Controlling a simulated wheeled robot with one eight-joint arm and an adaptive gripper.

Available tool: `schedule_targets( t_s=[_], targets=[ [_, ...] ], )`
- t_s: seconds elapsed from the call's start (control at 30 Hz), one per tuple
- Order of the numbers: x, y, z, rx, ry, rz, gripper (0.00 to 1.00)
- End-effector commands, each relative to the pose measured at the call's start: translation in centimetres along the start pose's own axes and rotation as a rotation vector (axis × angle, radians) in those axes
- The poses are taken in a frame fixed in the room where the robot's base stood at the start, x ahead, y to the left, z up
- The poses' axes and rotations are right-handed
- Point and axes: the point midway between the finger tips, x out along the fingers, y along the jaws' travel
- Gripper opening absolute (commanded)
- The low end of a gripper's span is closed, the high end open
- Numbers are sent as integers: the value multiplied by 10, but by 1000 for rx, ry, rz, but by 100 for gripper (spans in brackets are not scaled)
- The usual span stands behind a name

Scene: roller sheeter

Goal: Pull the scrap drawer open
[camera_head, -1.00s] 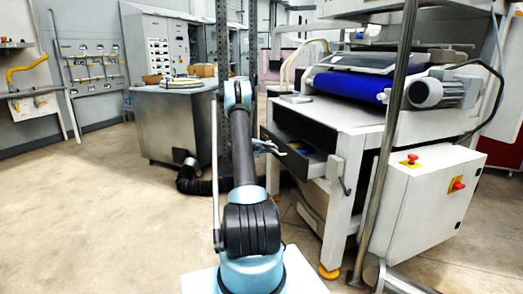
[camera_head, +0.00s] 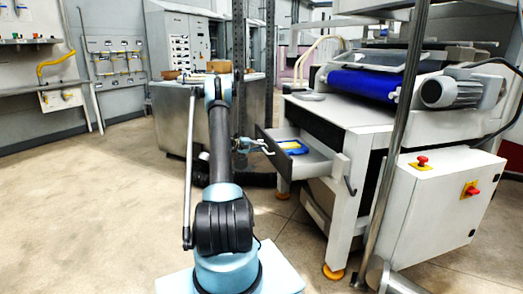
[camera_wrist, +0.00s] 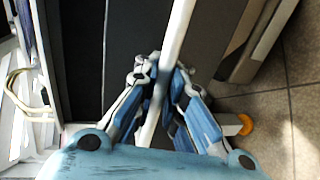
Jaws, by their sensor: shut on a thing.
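The scrap drawer (camera_head: 318,166) stands partly out of the left side of the roller sheeter (camera_head: 350,110). Its dark front panel (camera_head: 264,141) faces left. Inside lies a blue and yellow item (camera_head: 292,147). My gripper (camera_head: 266,148) is at the drawer front. In the wrist view my gripper (camera_wrist: 158,78) is shut around a long pale bar (camera_wrist: 179,28) that runs along a dark panel (camera_wrist: 216,35). The bar appears to be the drawer's handle. The exact contact at the fingertips is partly hidden by the fingers.
A metal cabinet (camera_head: 172,122) stands behind my arm, with a black hose (camera_head: 258,178) on the floor near it. A white control box (camera_head: 425,210) with red buttons and an upright post (camera_head: 392,140) are at the right. The floor at left is clear.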

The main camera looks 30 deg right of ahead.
Motion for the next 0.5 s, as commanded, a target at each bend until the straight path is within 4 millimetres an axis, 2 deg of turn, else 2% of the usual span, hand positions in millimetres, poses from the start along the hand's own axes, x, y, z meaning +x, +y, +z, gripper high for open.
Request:
schedule_targets(
  t_s=[0.17, 0.2, 0.27, 0.3, 0.5],
  targets=[
    [2, -1, 3, 1, -7, -2, 0],
    [3, 0, 3, 1, -7, -2, 14],
    [3, 0, 2, 1, -6, -2, 28],
    [3, 0, 2, 1, -6, -1, 30],
    [3, 0, 2, 1, -4, -1, 30]
  ],
)
